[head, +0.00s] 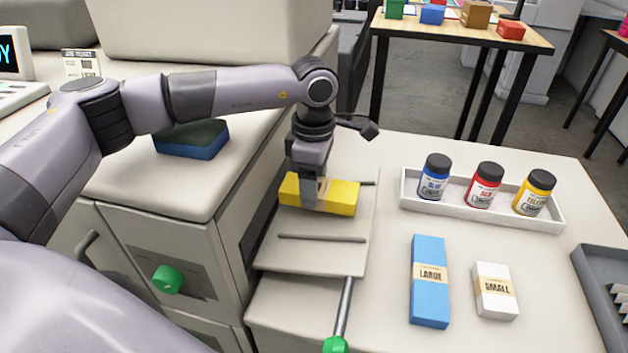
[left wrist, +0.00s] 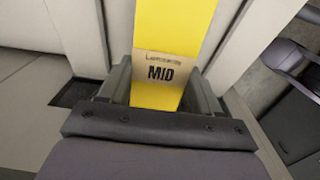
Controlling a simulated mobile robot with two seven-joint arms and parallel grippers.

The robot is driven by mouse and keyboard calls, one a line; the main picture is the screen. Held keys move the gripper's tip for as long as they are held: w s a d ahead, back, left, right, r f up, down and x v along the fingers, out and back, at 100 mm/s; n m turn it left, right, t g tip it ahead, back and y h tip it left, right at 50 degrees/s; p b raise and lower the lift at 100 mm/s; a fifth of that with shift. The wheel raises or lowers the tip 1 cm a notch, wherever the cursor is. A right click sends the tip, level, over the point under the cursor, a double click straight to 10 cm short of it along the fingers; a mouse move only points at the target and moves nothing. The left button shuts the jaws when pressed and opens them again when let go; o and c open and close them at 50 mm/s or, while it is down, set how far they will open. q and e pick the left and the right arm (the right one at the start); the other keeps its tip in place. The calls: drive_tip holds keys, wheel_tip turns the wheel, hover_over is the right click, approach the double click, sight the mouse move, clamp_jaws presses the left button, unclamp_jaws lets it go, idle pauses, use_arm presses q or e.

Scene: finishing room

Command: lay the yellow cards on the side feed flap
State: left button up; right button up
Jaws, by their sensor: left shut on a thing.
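The yellow cards (head: 338,196) are a banded block at the side feed flap (head: 330,258), lying level across its far part. Their paper band reads MID in the left wrist view (left wrist: 160,72). My left gripper (head: 309,190) points down from above and is shut on the block near its middle, one finger on each side. I cannot tell whether the block's underside touches the flap. The flap is a pale plate on the machine's right side with a thin dark bar across it. My right gripper is not in view.
Blue LARGE cards (head: 429,282) and white SMALL cards (head: 496,291) lie right of the flap. A white tray (head: 408,202) holds blue, red and yellow bottles. A green-ended lever (head: 340,318) stands by the flap's front. A grey tray (head: 588,275) is at the right edge.

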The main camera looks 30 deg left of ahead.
use_arm(q)
drive_tip(key=shift+f+b, duration=0.4)
drive_tip(key=shift+f, duration=0.15)
drive_tip(key=o, duration=1.3)
drive_tip(key=shift+r+p, duration=0.45)
drive_tip(key=shift+r, duration=0.1)
wheel_tip(320, 180, up, 12)
drive_tip(key=b, duration=0.1)
